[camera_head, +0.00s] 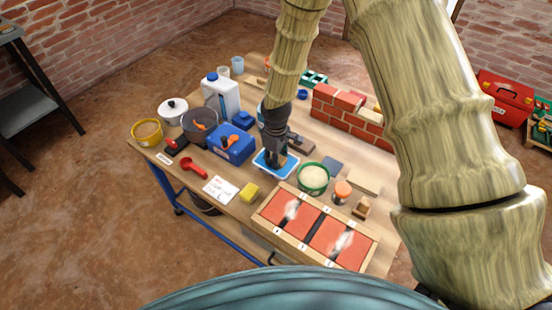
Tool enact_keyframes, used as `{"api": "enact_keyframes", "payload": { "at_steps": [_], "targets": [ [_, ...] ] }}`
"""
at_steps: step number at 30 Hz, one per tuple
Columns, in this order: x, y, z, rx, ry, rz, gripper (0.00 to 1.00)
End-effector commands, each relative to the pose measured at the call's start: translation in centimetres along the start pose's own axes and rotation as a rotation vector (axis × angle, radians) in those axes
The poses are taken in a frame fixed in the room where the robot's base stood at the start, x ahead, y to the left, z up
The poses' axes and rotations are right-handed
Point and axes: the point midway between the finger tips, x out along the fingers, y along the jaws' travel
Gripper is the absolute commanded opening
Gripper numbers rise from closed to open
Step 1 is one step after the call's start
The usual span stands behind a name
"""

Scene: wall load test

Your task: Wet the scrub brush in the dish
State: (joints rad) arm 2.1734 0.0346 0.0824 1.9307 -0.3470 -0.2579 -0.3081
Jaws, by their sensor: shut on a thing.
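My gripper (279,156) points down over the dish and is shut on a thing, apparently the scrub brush. The dark fingers hide most of what they hold, so its shape and bristles cannot be made out. The held thing is at or just above the inside of the dish; I cannot tell whether it touches the liquid.
A green-rimmed tub (313,179) stands close right of the dish, and a blue box (231,146) close left. A framed panel with red squares (314,228) lies in front. A brick wall piece (348,118) stands behind. A yellow sponge (249,193) lies near the front edge.

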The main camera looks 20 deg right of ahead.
Motion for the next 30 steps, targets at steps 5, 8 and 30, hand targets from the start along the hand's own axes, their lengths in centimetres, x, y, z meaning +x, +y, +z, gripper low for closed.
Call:
{"api": "enact_keyframes", "payload": {
  "at_steps": [5,8,30],
  "targets": [
    [-0.4,-0.1,0.1,0.0,-0.002,-0.001,0.1],
    [-1.1,-0.1,0.1,0.0,-0.001,-0.001,0.1],
    [-5.6,0.0,0.0,0.0,0.0,-0.001,0.1]
  ]
}}
